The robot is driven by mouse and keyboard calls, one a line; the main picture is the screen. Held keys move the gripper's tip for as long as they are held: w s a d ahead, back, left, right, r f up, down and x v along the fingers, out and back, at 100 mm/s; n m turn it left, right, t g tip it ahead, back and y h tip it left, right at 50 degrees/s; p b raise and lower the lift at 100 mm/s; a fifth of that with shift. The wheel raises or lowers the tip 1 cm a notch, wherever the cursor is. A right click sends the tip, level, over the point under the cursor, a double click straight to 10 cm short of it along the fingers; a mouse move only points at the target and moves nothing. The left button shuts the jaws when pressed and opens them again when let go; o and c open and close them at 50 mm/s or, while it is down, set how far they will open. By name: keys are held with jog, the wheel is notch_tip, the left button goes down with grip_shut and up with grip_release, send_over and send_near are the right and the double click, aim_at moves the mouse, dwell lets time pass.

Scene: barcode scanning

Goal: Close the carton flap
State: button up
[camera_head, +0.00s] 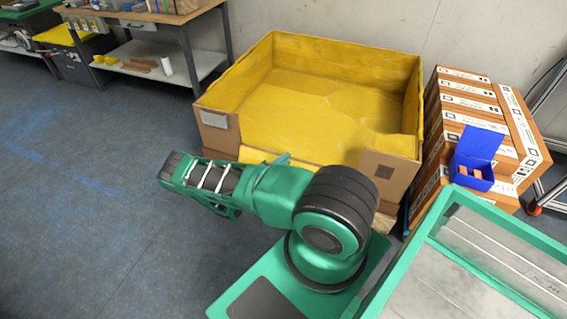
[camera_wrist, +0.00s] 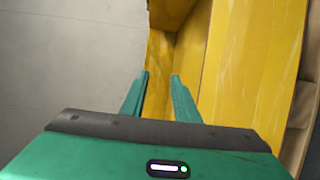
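A small blue carton (camera_head: 473,173) stands on a stack of brown boxes at the right in the head view. Its flap (camera_head: 481,143) stands up, open, and brown items (camera_head: 470,172) show inside. My gripper (camera_wrist: 160,76) shows in the wrist view as two green fingers with a gap between them and nothing held. Yellow surfaces (camera_wrist: 245,60) of what looks like the large bin lie beyond the fingers. The gripper's fingers cannot be made out clearly in the head view. The blue carton is not in the wrist view.
A large brown bin (camera_head: 390,172) with a yellow inside stands behind my arm, its front side low in the middle. The stacked boxes (camera_head: 530,135) stand right of it. A workbench (camera_head: 190,40) is at the back left. The floor (camera_head: 80,190) at left is clear.

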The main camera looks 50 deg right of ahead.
jog(key=a, duration=1)
jog(key=shift+a, duration=0.35)
jog(key=shift+r, duration=0.15)
